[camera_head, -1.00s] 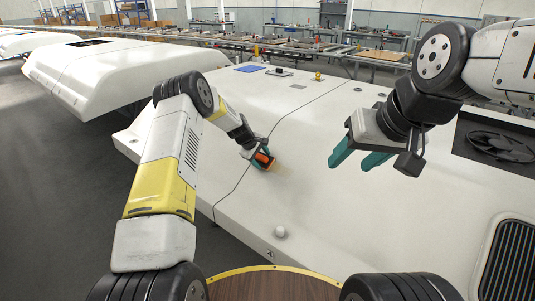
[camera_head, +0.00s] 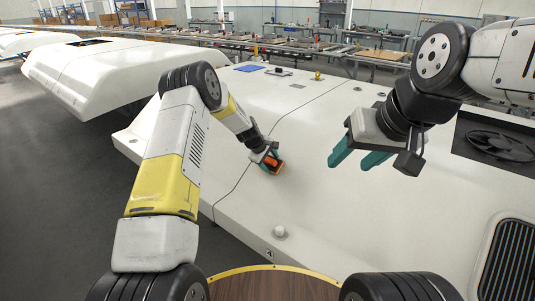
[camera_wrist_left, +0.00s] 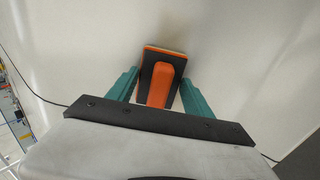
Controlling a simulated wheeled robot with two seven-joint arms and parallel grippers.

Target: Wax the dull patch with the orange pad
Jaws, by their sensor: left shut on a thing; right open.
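The orange pad (camera_head: 274,164) has an orange handle on a dark backing with an orange edge. My left gripper (camera_head: 266,159) is shut on its handle. In the left wrist view the pad (camera_wrist_left: 162,68) sits between the teal fingers of the gripper (camera_wrist_left: 160,92), its face turned to the white panel (camera_head: 330,190). I cannot tell whether it touches the surface. The pad and gripper cover part of the panel, and no dull patch stands out around them. My right gripper (camera_head: 358,160) is open and empty above the panel, to the right.
A thin black seam line (camera_head: 240,182) crosses the panel near the pad. A small white knob (camera_head: 279,232) stands nearer me. A blue cloth-like square (camera_head: 249,68) and a small yellow fitting (camera_head: 317,76) lie at the far end. A dark fan recess (camera_head: 500,147) and grille (camera_head: 510,262) are at right.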

